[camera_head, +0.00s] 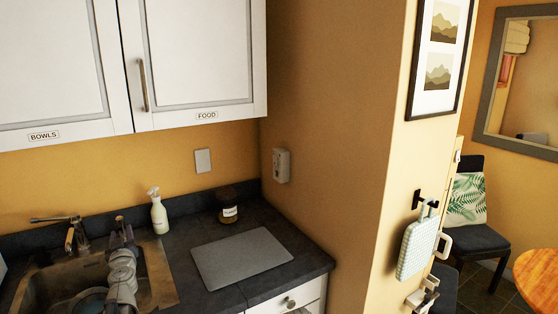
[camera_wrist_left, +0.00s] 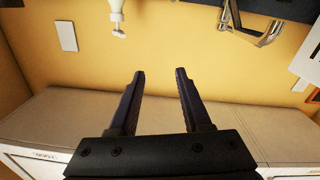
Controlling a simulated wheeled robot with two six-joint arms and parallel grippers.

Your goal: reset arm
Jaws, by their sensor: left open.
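My left arm comes up over the sink in the head view. Its gripper (camera_head: 123,226) points toward the yellow back wall. In the left wrist view the gripper (camera_wrist_left: 160,73) has its two dark fingers apart, with nothing between them, and the wall behind. The wrist picture is upside down, with the cabinets along the bottom. My right gripper is not in view.
The sink (camera_head: 160,279) with a tap (camera_head: 68,236) lies below my left arm. White cabinets (camera_head: 195,50) hang above.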

